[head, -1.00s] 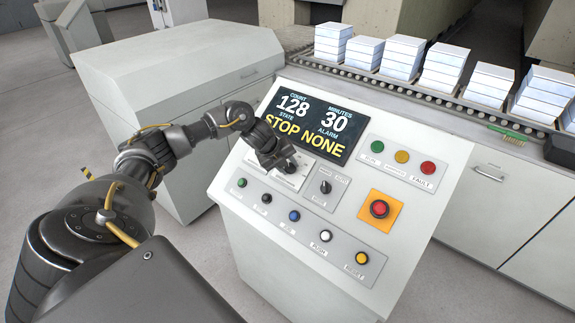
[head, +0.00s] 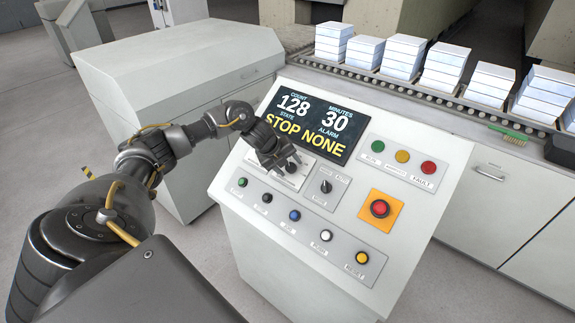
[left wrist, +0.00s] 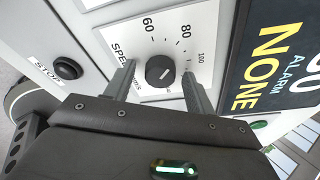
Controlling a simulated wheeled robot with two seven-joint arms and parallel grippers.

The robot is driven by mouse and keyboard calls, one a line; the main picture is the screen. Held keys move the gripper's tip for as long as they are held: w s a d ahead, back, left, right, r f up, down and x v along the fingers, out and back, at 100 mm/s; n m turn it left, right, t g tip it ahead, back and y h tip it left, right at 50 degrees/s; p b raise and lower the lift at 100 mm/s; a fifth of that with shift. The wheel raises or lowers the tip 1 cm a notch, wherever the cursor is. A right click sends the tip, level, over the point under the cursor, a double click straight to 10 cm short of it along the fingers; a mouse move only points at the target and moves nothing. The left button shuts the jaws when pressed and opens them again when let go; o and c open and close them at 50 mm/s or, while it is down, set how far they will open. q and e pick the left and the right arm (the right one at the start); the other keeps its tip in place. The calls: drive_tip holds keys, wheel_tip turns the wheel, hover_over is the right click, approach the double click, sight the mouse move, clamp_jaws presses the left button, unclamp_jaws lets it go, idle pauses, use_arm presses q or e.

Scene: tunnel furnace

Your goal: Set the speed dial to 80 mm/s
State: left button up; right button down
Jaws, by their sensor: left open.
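The speed dial is a round black knob (left wrist: 160,71) on a white plate marked 60, 80 and 100. A short pale mark on the knob points to the upper right in the left wrist view; I cannot tell exactly which number it meets. My left gripper (left wrist: 160,76) is open, with one finger on each side of the knob and visible gaps between. In the head view my left gripper (head: 286,165) is over the dial's plate (head: 290,178) and partly hides it. My right gripper is not in view.
The display (head: 310,125) above the dial reads 128, 30, STOP and NONE. A mode switch (head: 325,187) sits just right of the dial. Several push buttons run below, and a red emergency button (head: 379,208) is on the right. Stacks (head: 403,57) stand on the conveyor behind.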

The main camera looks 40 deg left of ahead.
use_arm(q)
drive_tip(key=b+v, duration=0.2)
drive_tip(key=v, duration=0.8)
drive_tip(key=shift+s+r+b, duration=0.2)
drive_tip(key=shift+r+b, duration=0.1)
drive_tip(key=shift+b, duration=0.05)
drive_tip(key=shift+a, duration=0.15)
